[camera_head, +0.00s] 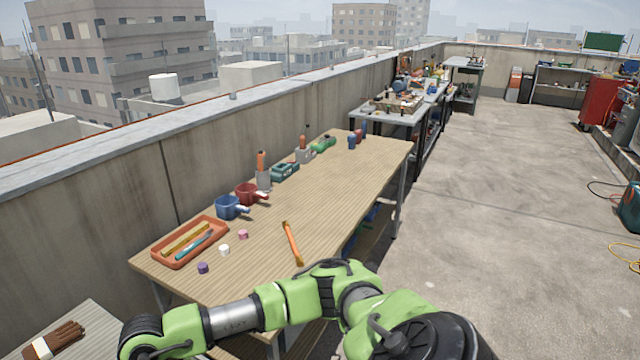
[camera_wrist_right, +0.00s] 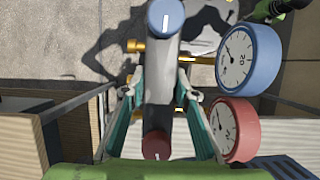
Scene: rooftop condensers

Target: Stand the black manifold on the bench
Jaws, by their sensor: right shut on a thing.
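The manifold (camera_wrist_right: 160,95) shows in the right wrist view as a dark grey bar with a blue knob (camera_wrist_right: 165,18) at the top and a red knob (camera_wrist_right: 157,145) at the bottom. A blue gauge (camera_wrist_right: 250,58) and a red gauge (camera_wrist_right: 236,128) are on its right side, with brass fittings. My right gripper (camera_wrist_right: 160,86) is shut on the bar, one teal finger on each side, over concrete floor. The head view shows neither the manifold nor a gripper. The wooden bench (camera_head: 335,205) runs along the parapet there. My left gripper is not in view.
The bench's near part holds an orange tray (camera_head: 158,250), blue (camera_head: 230,207) and red (camera_head: 248,193) cups, small caps and an orange stick (camera_head: 292,243). Green cases (camera_head: 285,170) and a grey holder (camera_head: 263,180) stand farther along the wall side. The bench's right half is mostly clear.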

